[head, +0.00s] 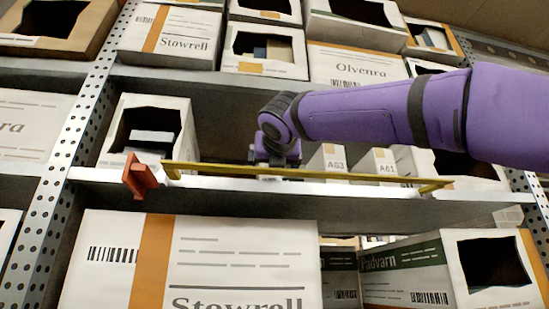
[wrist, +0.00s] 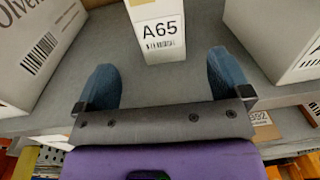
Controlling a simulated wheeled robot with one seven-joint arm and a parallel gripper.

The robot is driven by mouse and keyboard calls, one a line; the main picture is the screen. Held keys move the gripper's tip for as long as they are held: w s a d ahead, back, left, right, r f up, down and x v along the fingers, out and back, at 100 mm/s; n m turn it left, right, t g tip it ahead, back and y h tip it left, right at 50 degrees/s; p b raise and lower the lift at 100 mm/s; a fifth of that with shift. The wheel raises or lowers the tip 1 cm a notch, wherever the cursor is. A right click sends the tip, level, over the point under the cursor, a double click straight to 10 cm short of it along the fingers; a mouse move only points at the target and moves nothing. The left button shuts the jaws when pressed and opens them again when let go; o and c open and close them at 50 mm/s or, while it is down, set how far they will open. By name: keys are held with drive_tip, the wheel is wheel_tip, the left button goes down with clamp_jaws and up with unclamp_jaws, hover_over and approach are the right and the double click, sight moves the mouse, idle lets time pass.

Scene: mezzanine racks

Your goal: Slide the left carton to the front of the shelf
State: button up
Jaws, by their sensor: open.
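A narrow white carton labelled A65 (wrist: 163,32) stands upright on the grey shelf (wrist: 185,82) in the wrist view. My gripper (wrist: 162,66) is open, with one blue finger on either side of the line to the carton. The fingertips are near the carton's front face, with a gap on each side, and nothing is held. In the head view my gripper (head: 275,158) is at the middle shelf and the A65 carton cannot be made out behind it. Cartons labelled A63 (head: 334,163) and A61 (head: 384,168) stand to its right.
A yellow bar (head: 330,176) runs along the shelf front, with a red-orange bracket (head: 138,178) at its left. An open white carton (head: 148,128) stands left on this shelf. In the wrist view large cartons flank left (wrist: 40,45) and right (wrist: 275,35).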

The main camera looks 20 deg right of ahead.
sight(261, 177)
drive_tip(key=x, duration=0.8)
drive_tip(key=shift+w, duration=0.3)
drive_tip(key=shift+c, duration=0.3)
